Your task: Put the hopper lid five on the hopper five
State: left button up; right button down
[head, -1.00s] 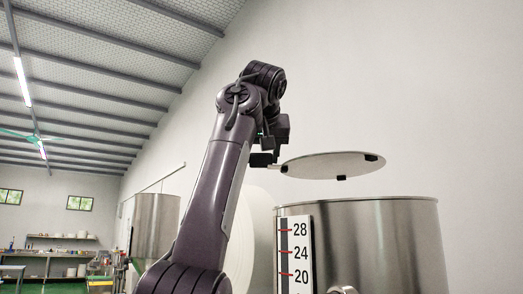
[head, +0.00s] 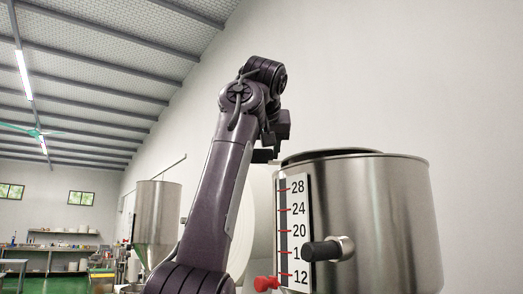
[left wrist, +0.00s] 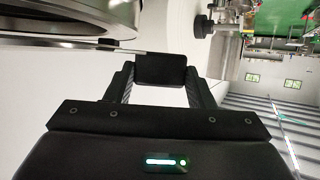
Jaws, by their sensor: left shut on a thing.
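The hopper (head: 385,215) is a large shiny steel drum at the right of the head view, with a numbered scale on its front. The hopper lid (head: 332,152) shows only as a thin dark-edged disc at the hopper's top opening. I cannot tell whether it rests on the rim or hangs just above it. My left gripper (head: 266,155) is at the left side of the rim, shut on the lid's edge. In the left wrist view the closed fingers (left wrist: 160,69) are beside curved steel at the upper left. My right gripper is not in view.
Another steel hopper (head: 156,212) stands farther back at the left. Shelves and a work table are far left. The space above the hopper is clear.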

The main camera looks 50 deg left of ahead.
pick_arm(q)
jog(key=shift+a, duration=0.15)
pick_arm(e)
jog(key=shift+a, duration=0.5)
pick_arm(q)
jog(key=shift+f+b, duration=0.45)
jog(key=shift+f, duration=0.05)
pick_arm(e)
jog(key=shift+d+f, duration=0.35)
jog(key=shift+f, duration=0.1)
pick_arm(q)
jog(key=o, duration=1.3)
jog(key=shift+c, duration=0.2)
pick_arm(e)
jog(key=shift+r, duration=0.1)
